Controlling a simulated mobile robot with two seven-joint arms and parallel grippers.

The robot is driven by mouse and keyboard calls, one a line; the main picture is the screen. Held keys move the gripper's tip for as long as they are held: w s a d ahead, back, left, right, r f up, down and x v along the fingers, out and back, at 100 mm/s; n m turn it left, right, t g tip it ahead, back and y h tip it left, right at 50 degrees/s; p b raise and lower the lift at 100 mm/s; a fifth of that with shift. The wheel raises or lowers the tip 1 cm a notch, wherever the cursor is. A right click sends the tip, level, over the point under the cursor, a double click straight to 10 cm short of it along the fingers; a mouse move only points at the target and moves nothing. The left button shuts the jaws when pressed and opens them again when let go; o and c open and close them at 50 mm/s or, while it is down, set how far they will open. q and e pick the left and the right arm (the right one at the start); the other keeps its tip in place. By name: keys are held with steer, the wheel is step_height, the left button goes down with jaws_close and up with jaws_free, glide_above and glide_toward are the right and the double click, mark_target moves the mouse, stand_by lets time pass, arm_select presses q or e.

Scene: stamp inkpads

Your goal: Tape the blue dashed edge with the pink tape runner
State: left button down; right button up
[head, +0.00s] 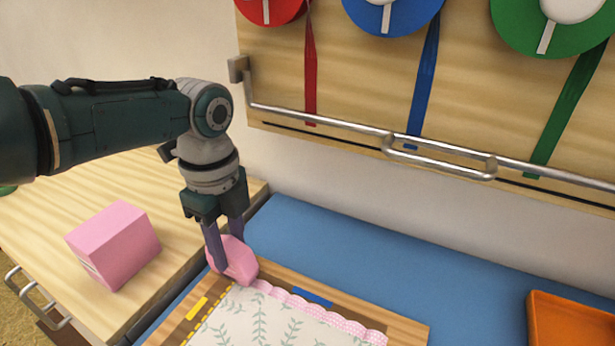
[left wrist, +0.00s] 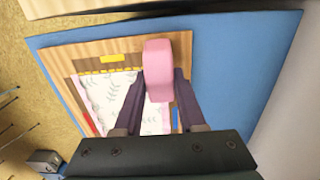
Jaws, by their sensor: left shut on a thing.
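The pink tape runner (head: 234,260) is held in my left gripper (head: 226,250), which is shut on it. It is over the corner of the wooden board where the yellow and blue sides meet; I cannot tell whether it touches. The left wrist view also shows the runner (left wrist: 157,85) between the fingers. A patterned sheet (head: 262,322) lies on the board (head: 392,318). A pink scalloped strip (head: 325,316) runs along its edge beside the blue mark (head: 305,296); no blue dashes show there. Yellow dashes (head: 208,314) line another edge. My right gripper is not in view.
A pink block (head: 113,245) sits on the wooden surface at left. The board lies on a blue mat (head: 345,248), bare behind it. An orange tray (head: 572,322) is at right. A metal rail (head: 330,120) and hanging ribbons are on the back panel.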

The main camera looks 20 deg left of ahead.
arm_select(q)
steer(key=shift+r+p, duration=3.5)
steer(key=shift+r, duration=0.05)
